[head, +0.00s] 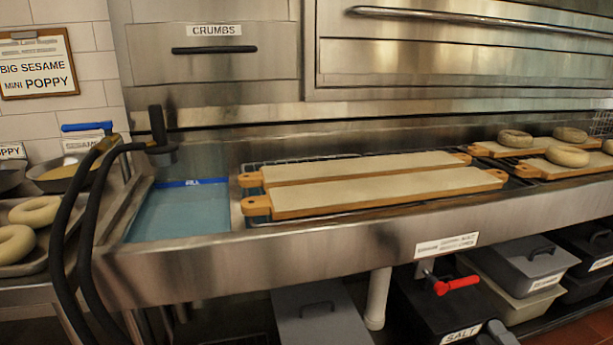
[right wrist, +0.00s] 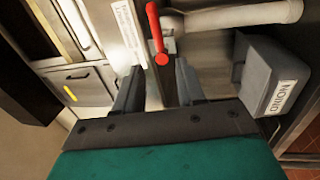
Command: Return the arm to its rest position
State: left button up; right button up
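My right gripper (right wrist: 158,85) shows in the right wrist view with its two dark fingers spread apart. The gap between them holds nothing. A red valve handle (right wrist: 156,30) lies beyond the fingertips, apart from them. In the head view the same red handle (head: 458,285) sticks out below the front of the steel sink. A dark grey piece (head: 498,334) at the bottom edge of the head view looks like part of my right gripper; the rest is cut off. My left gripper is in neither view.
The steel sink (head: 330,250) holds blue water at left and two long boards (head: 390,190) on a rack. Grey lidded bins (head: 520,260) and a white pipe (head: 377,295) are below it. In the right wrist view an onion bin (right wrist: 272,80) stands at right.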

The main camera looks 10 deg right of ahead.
jog(key=s+a+f+m+g, duration=0.25)
jog(key=a+m, duration=0.25)
jog(key=a, duration=0.3)
jog(key=s+a+f+m+g+y, duration=0.1)
jog(key=a+f+m+g, duration=0.3)
jog(key=a, duration=0.3)
jog(key=s+a+f+m+g, duration=0.2)
jog(key=a+f+m, duration=0.2)
jog(key=a+m, duration=0.3)
pick_arm(q)
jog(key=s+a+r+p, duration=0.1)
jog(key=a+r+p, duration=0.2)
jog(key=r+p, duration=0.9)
jog(key=p, duration=0.4)
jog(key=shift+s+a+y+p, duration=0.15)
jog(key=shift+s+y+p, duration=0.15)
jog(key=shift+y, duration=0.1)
pick_arm(e)
notch_tip(320, 180, up, 12)
jog(key=s, duration=0.2)
jog(key=shift+s+d+g, duration=0.25)
jog(key=shift+s+g, duration=0.15)
jog(key=shift+g, duration=0.05)
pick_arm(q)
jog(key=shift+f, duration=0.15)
pick_arm(e)
jog(key=shift+f, duration=0.15)
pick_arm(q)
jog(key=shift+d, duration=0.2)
